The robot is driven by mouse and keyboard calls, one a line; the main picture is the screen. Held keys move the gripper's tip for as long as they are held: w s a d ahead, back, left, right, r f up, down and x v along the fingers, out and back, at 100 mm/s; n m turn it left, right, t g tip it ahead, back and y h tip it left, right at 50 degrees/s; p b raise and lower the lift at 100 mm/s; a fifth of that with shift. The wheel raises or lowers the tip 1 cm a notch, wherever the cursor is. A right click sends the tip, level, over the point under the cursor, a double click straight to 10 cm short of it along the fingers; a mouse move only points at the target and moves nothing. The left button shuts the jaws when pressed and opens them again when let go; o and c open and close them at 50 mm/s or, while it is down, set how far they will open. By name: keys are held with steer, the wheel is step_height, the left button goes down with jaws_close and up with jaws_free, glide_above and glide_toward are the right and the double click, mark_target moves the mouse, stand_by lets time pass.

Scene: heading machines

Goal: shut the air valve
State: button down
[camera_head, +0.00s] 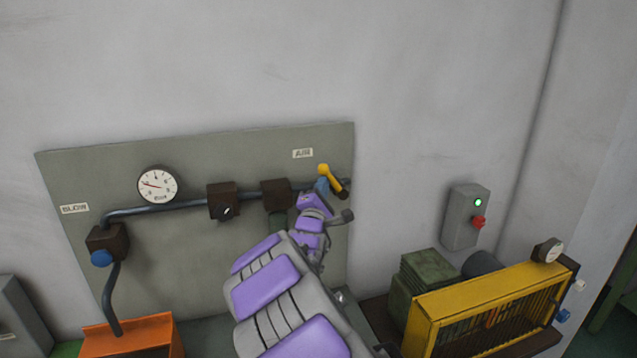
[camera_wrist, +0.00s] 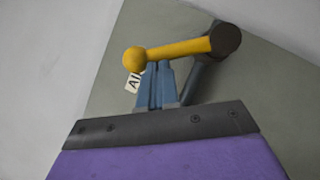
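The air valve's yellow lever (camera_head: 331,178) is at the right end of the pipe on the grey-green panel, under the AIR label (camera_head: 303,153). In the head view it slants down to the right from its ball end. In the wrist view the lever (camera_wrist: 180,50) runs from a yellow ball at left to a dark hub (camera_wrist: 225,39) at right. My gripper (camera_head: 322,185) is at the lever, its blue fingers close together. In the wrist view the fingertips (camera_wrist: 155,68) meet the lever's lower edge near the ball. The lever hides their ends; contact is unclear.
A gauge (camera_head: 158,185), a dark block (camera_head: 222,201) and a blue knob (camera_head: 101,258) sit along the pipe to the left. A grey box with a red button (camera_head: 479,222) is on the wall at right. A yellow guarded machine (camera_head: 470,300) stands below it.

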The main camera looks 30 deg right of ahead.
mark_target(329, 176)
steer(key=r+m+g+p, duration=0.1)
steer(key=p, duration=0.1)
steer(key=d+r+m+p, duration=0.1)
steer(key=m+p, duration=0.1)
steer(key=d+r+m+g+p, duration=0.1)
steer(key=p, duration=0.2)
steer(key=shift+s+m+g+y, duration=0.2)
steer(key=shift+m+g+y, duration=0.1)
steer(key=m+p, duration=0.1)
steer(key=p, duration=0.1)
steer(key=d+m+y+p, duration=0.1)
steer(key=shift+s+d+g+p, duration=0.2)
steer(key=shift+d+g+p, duration=0.05)
steer(key=shift+g+p, duration=0.15)
steer(key=shift+s, duration=0.1)
